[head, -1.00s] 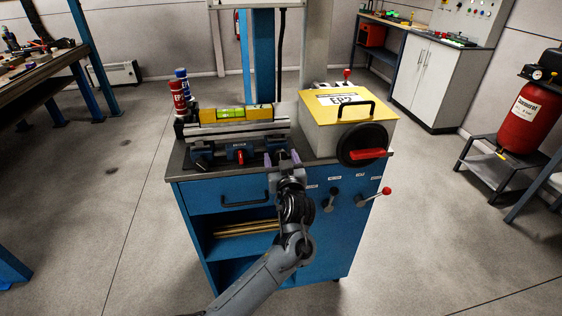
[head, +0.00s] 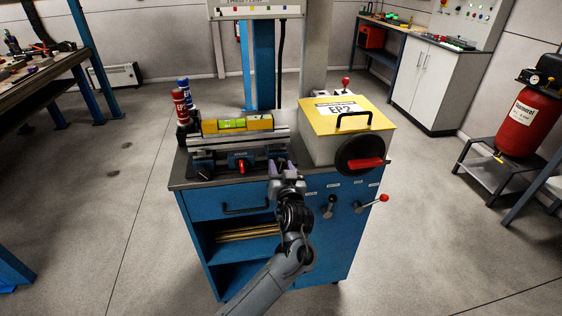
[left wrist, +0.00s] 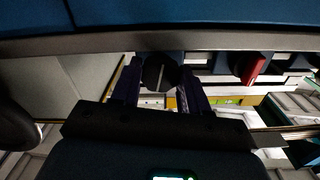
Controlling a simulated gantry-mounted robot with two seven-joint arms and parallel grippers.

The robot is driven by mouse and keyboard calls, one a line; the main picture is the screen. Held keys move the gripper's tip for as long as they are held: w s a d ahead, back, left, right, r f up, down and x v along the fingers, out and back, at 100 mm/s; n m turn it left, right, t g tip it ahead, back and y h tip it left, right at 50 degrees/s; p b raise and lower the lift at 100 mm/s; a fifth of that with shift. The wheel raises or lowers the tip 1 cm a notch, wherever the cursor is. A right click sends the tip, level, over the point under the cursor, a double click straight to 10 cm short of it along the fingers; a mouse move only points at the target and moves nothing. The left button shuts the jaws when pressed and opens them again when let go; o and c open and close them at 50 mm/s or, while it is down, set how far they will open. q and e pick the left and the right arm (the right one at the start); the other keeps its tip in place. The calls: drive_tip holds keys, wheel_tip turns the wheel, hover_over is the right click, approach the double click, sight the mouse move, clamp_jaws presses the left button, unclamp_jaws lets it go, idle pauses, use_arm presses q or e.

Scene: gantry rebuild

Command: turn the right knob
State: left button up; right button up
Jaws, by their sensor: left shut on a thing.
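The right knob is round and black with a pale line on its face; it sits between my fingers in the left wrist view (left wrist: 160,73). In the head view my gripper hides most of it. My left gripper (head: 281,167) is at the front right end of the fixture (head: 238,140) on the blue cabinet. In the left wrist view its purple fingers (left wrist: 161,88) stand on either side of the knob, shut on it. The middle knob (head: 241,166) is red and the left knob (head: 203,168) is dark. My right gripper is out of view.
A yellow-topped box (head: 345,115) with a black wheel and red handle stands close to the right. A yellow spirit level (head: 237,124) lies on the fixture. Two levers (head: 371,203) stick out of the cabinet front. Red and blue cans (head: 181,104) stand at left.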

use_arm(q)
drive_tip(key=shift+r+m, duration=0.15)
drive_tip(key=shift+m, duration=0.25)
drive_tip(key=shift+f, duration=0.2)
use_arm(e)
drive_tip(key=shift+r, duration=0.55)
use_arm(q)
drive_tip(key=o, duration=1)
drive_tip(key=shift+o, duration=0.2)
drive_tip(key=shift+s+p, duration=0.1)
drive_tip(key=shift+p, duration=0.2)
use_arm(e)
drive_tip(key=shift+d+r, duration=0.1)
use_arm(q)
drive_tip(key=shift+s+d+r+p, duration=0.1)
drive_tip(key=shift+s+d+p, duration=0.05)
drive_tip(key=shift+s+p, duration=0.35)
drive_tip(key=s+d+p, duration=0.1)
drive_tip(key=s+p, duration=0.2)
drive_tip(key=s, duration=0.6)
drive_tip(key=shift+s+d, duration=0.25)
drive_tip(key=shift+d, duration=0.05)
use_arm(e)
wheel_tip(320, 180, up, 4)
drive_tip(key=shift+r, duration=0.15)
